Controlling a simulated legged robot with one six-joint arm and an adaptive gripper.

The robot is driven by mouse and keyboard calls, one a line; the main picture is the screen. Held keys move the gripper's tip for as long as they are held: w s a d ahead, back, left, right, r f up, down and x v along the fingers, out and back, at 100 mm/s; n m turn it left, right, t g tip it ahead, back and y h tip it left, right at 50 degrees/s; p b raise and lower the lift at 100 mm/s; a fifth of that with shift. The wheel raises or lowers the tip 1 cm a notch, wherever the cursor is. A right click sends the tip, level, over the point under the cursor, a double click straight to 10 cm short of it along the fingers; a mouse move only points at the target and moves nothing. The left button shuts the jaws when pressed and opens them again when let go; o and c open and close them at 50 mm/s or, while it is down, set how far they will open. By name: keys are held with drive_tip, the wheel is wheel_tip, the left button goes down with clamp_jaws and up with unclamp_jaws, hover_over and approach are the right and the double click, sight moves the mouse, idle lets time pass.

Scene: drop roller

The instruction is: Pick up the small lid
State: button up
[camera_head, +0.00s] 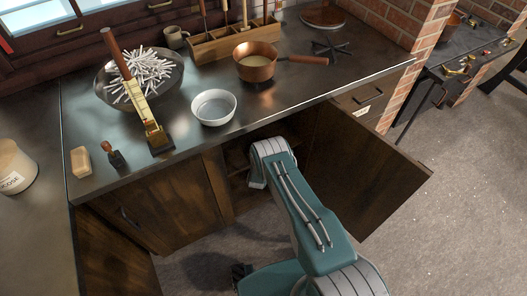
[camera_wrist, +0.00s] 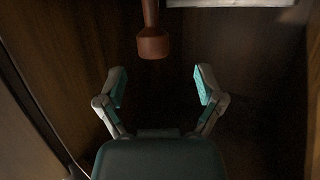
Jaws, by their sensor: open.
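I cannot make out a small lid for certain in either view. In the wrist view, my gripper (camera_wrist: 160,80) is open, its two fingers spread with nothing between them. A reddish-brown object (camera_wrist: 153,44) with a narrow stem and a wider end shows just beyond the fingertips at the top middle; I cannot tell what it is. In the head view, my arm reaches into the open cabinet (camera_head: 237,181) under the counter, and the gripper is hidden inside.
The open cabinet door (camera_head: 365,180) stands right of my arm. The counter above holds a white bowl (camera_head: 214,107), a copper saucepan (camera_head: 256,62) and a large bowl of white sticks (camera_head: 172,84). Dark wooden walls flank the gripper. A pale panel (camera_wrist: 230,3) shows at top right.

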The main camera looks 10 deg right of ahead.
drive_tip(key=x, duration=0.3)
drive_tip(key=shift+s+d+r, duration=0.1)
drive_tip(key=shift+d+r, duration=0.05)
drive_tip(key=shift+d, duration=0.15)
drive_tip(key=shift+x, duration=1.05)
clamp_jaws()
